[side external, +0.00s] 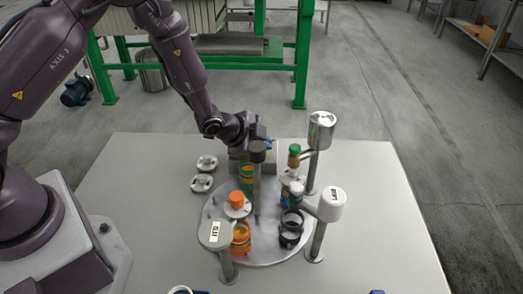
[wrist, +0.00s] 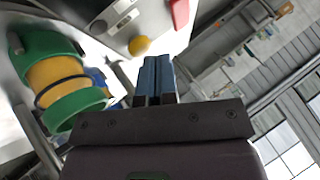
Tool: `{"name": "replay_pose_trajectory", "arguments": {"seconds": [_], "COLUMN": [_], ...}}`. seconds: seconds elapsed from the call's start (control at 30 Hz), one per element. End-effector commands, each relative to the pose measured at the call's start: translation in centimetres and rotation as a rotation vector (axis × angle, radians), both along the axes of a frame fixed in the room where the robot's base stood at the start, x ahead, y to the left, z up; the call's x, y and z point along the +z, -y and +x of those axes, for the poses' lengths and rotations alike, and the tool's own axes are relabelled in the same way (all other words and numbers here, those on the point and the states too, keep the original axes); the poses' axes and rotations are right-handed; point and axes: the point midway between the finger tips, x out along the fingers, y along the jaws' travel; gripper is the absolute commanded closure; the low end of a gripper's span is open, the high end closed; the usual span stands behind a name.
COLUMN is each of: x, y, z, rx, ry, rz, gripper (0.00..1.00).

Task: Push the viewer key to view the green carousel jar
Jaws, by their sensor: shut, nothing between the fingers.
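My gripper (wrist: 157,75) is shut and empty in the wrist view, its two blue fingers pressed together. Ahead of its tips is a pale panel with a round yellow key (wrist: 139,46), a red key (wrist: 180,14) and a grey switch (wrist: 122,18). I cannot tell which one is the viewer key. A small gap appears between the fingertips and the yellow key. The green carousel jar (wrist: 62,80), with green ends and amber contents, is close on the left. In the side view, the green jar (side external: 246,171) stands on the carousel (side external: 268,249), partly hidden behind the central post.
An orange-topped jar (side external: 237,201) and a dark holder (side external: 291,229) are on the carousel. A post labelled LID (side external: 215,233), a white-headed post (side external: 332,204) and a tall metal cylinder (side external: 321,131) crowd its edge. Two round fittings (side external: 202,183) lie left.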

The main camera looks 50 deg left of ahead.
Motion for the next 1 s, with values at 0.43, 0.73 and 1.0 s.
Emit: {"name": "replay_pose_trajectory", "arguments": {"seconds": [0.43,0.73,1.0], "x": [-1.28,-1.35,-1.34], "y": [-0.04,-0.02,-0.01], "z": [-0.63,-0.68,-0.68], "rx": [-0.002,-0.003,-0.003], "ry": [-0.024,-0.026,-0.025], "rz": [0.005,0.006,0.007], "gripper": [1.00,1.00,1.00]}}
